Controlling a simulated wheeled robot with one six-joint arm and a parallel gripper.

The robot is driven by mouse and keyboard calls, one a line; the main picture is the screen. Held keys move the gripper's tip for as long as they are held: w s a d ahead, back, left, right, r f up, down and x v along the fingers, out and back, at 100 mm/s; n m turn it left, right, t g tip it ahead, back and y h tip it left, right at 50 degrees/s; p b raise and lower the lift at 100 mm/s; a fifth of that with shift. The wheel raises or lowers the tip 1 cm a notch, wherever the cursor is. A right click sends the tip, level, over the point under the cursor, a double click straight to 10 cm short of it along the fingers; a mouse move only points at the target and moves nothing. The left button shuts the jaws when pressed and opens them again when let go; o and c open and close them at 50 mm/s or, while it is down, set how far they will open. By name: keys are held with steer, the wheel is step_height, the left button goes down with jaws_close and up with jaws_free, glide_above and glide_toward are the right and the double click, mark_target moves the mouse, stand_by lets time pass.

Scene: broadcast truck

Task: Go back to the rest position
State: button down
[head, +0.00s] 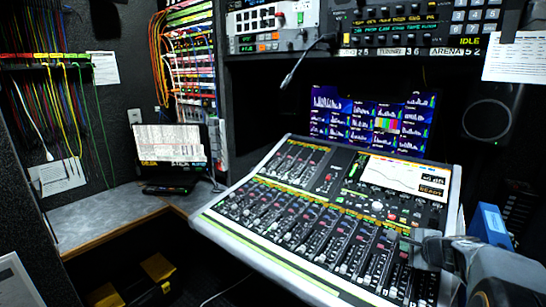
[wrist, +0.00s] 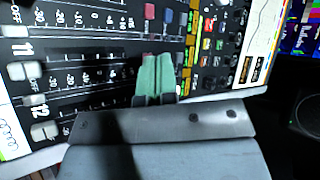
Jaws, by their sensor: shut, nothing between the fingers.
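My gripper (head: 412,240) is at the lower right in the head view, over the right part of the mixing console (head: 225,222). In the wrist view my gripper (wrist: 156,62) shows as two green fingertips close together, with nothing between them. The fingertips are over the upper end of the fader strips near the console's right side. I cannot tell whether they touch the panel. The console's faders, knobs and small lit screen (head: 405,177) show clearly in the head view.
A dark monitor (head: 362,122) stands behind the console. A smaller screen (head: 172,145) stands on the grey side counter (head: 100,215). A speaker (head: 487,120) and a blue box (head: 490,222) are at the right. A black and yellow case (head: 150,285) lies below the counter.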

steer(key=s+a+r+n+g+y+p, duration=0.1)
steer(key=s+a+n+g+p, duration=0.45)
steer(key=s+a+n, duration=0.65)
steer(key=s+a+r+n+g+h+p, duration=0.1)
steer(key=s+a+r+n+h+p, duration=0.1)
steer(key=s+a+r+n+p, duration=0.4)
steer(key=s+a+r+n, duration=0.1)
steer(key=a+r+n, duration=0.1)
steer(key=a, duration=0.1)
steer(key=shift+s+g, duration=0.35)
steer(key=shift+s, duration=0.05)
steer(key=shift+r, duration=0.1)
